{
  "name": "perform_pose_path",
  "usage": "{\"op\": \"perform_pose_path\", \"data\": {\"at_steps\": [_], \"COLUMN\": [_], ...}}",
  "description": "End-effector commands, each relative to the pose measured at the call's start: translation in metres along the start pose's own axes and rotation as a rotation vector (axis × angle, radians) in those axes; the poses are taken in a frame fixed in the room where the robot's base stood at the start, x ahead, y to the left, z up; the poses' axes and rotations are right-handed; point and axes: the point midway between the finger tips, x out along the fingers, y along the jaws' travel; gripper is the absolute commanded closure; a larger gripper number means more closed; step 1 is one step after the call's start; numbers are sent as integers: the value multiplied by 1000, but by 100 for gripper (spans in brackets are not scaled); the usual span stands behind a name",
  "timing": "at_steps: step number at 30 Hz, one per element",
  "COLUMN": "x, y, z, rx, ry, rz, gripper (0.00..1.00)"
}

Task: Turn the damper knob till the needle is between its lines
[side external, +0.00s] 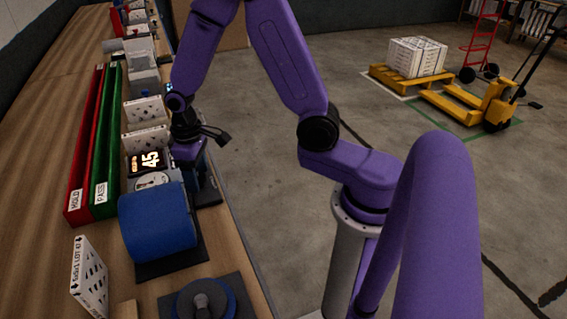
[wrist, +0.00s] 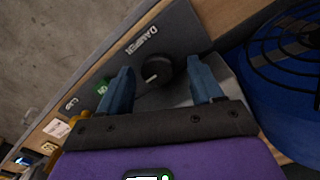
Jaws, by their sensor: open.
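The black damper knob (wrist: 157,70) sits on a dark panel (wrist: 185,36) beside the printed word DAMPER. My gripper (wrist: 159,66) is open, with one blue finger on each side of the knob and a visible gap on both sides. In the side view my gripper (side external: 188,151) is low over the bench beside the lit display, and it hides the knob. The white dial gauge (side external: 152,181) faces up behind the blue drum (side external: 158,222). Dark marks show on it, but the needle and its lines are too small to tell apart. The display (side external: 150,160) reads 45.
The blue drum's wire grille (wrist: 290,55) is close at right. A red HOLD channel (side external: 78,205) and green PASS channel (side external: 105,205) run along the bench.

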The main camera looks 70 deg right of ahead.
Motion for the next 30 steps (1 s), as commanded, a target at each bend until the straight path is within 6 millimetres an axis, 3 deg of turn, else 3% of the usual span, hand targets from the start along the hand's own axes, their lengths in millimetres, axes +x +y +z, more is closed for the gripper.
{"op": "perform_pose_path", "data": {"at_steps": [22, 30], "x": [0, -47], "y": [2, 2], "z": [2, 0], "rx": [-818, -826], "ry": [-4, 2], "rz": [-1, 2], "gripper": [35, 35]}}
